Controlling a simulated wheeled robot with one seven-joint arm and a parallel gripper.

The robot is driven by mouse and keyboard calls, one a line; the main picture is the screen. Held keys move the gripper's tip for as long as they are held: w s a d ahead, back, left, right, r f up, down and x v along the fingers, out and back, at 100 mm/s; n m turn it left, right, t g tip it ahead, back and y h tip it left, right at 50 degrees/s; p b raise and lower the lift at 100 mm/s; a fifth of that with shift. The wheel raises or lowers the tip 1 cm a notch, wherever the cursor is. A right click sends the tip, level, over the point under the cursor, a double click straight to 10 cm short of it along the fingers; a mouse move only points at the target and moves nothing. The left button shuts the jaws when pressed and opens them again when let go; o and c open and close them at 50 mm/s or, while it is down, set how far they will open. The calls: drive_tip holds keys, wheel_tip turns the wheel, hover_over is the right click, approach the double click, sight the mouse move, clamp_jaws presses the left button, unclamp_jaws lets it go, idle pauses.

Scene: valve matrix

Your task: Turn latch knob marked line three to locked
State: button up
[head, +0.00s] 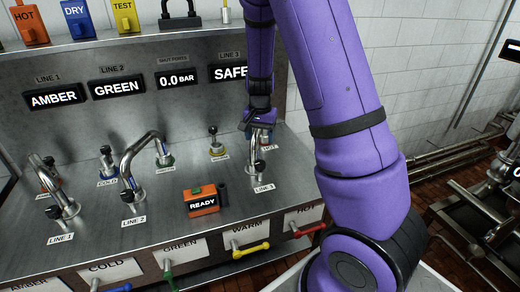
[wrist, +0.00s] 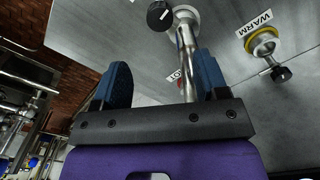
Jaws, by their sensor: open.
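The line 3 latch knob (head: 260,166) is a small black knob by the foot of a bent metal pipe (head: 254,152), above the LINE 3 label (head: 264,188). In the wrist view a black knob (wrist: 160,14) with a white mark shows at the top edge, beside the pipe's round base (wrist: 183,20). My gripper (head: 262,124) is over the upper end of this pipe. In the wrist view my gripper (wrist: 161,62) has its blue fingers apart, with the pipe (wrist: 188,62) showing between them, nearer the right finger. Contact cannot be told. The knob is beyond the fingertips.
The line 3 display (head: 230,72) reads SAFE. The line 1 pipe (head: 55,188) and line 2 pipe (head: 135,160) stand left. An orange READY box (head: 202,203) sits left of the knob. Coloured-handled valves, such as the yellow handle (head: 250,250), line the front.

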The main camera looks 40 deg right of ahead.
sight(260, 163)
wheel_tip(260, 163, down, 11)
drive_tip(key=n, duration=0.3)
drive_tip(key=shift+r, duration=0.1)
idle(0.4)
